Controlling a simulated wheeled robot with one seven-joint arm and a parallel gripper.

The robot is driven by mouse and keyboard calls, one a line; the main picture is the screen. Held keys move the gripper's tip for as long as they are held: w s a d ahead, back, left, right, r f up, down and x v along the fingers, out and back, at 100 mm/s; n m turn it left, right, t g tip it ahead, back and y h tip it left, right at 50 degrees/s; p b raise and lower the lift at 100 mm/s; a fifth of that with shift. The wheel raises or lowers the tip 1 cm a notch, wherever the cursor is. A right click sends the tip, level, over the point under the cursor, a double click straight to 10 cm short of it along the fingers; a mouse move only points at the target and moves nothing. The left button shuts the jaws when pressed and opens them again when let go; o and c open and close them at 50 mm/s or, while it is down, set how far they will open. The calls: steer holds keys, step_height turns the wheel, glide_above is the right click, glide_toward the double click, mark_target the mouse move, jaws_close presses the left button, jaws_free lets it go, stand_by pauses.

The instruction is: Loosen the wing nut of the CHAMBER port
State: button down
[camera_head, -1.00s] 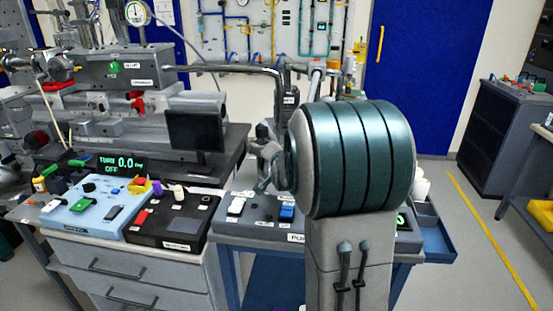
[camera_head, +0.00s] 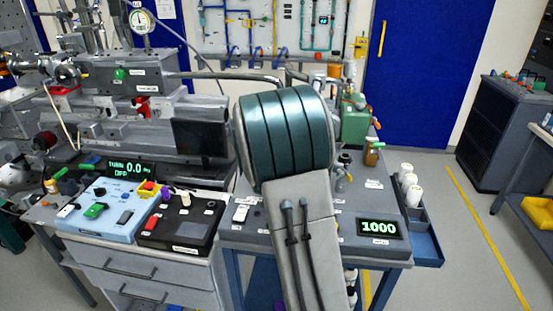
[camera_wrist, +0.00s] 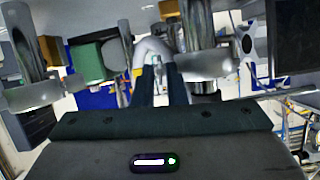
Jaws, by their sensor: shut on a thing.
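In the wrist view my gripper (camera_wrist: 160,80) has its two dark fingers close together, shut on a small part between them. It sits among grey pipe fittings, where the wing nut would be, but its shape and the CHAMBER label are not readable. A pale bent pipe (camera_wrist: 153,48) lies just beyond the fingertips. A flanged metal fitting (camera_wrist: 207,65) is to the right of the fingers, and another (camera_wrist: 35,95) is to the left. In the head view my arm hides the gripper and the port.
A bench (camera_head: 405,262) carries a panel with a display (camera_head: 379,227) reading 1000. White bottles (camera_head: 408,180) stand in a blue side tray (camera_head: 428,245). A light-blue control box (camera_head: 85,215) and a black box (camera_head: 185,228) are at left.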

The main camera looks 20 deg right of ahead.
steer(key=shift+w+r, duration=0.2)
steer(key=shift+r, duration=0.15)
steer(key=c, duration=1.6)
jaws_free()
steer(key=shift+c, duration=0.2)
steer(key=shift+f, duration=0.1)
steer(key=shift+s+a, duration=0.1)
